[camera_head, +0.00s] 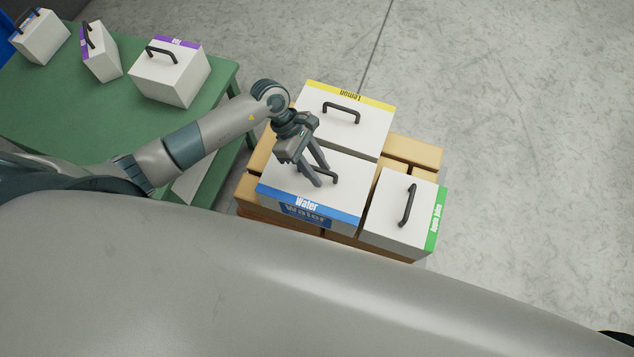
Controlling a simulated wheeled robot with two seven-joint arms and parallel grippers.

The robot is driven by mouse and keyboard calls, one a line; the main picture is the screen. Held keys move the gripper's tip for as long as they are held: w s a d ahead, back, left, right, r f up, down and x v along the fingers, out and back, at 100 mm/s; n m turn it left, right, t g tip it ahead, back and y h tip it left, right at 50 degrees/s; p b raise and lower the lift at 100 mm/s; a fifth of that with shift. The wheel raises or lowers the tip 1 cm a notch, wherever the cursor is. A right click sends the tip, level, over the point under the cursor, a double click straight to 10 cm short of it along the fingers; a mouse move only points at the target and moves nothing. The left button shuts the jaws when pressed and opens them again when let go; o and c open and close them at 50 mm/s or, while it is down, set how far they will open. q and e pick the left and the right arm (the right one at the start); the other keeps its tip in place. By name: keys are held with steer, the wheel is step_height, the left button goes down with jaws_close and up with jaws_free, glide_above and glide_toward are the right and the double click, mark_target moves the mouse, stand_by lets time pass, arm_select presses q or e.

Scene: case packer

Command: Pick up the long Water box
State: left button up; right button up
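The long Water box (285,185) is white with a blue label strip along its front edge and a dark handle (332,178) on top. It sits at the front left of a wooden pallet. My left gripper (321,177) reaches in from the left and points down over this box. Its two fingers are apart, with the tips at the handle. I cannot tell whether they touch it, and the fingers hide part of the handle. My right gripper is not in the view.
A Lemon box (370,130) with a yellow strip stands behind the Water box. A green-striped Apple juice box (390,220) stands to its right. All share the wooden pallet (418,152). A green table (110,110) at left holds three white boxes. The floor at right is clear.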

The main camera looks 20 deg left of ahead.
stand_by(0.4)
arm_select(q)
jaws_close()
stand_by(1.2)
steer(key=shift+w+r, duration=0.1)
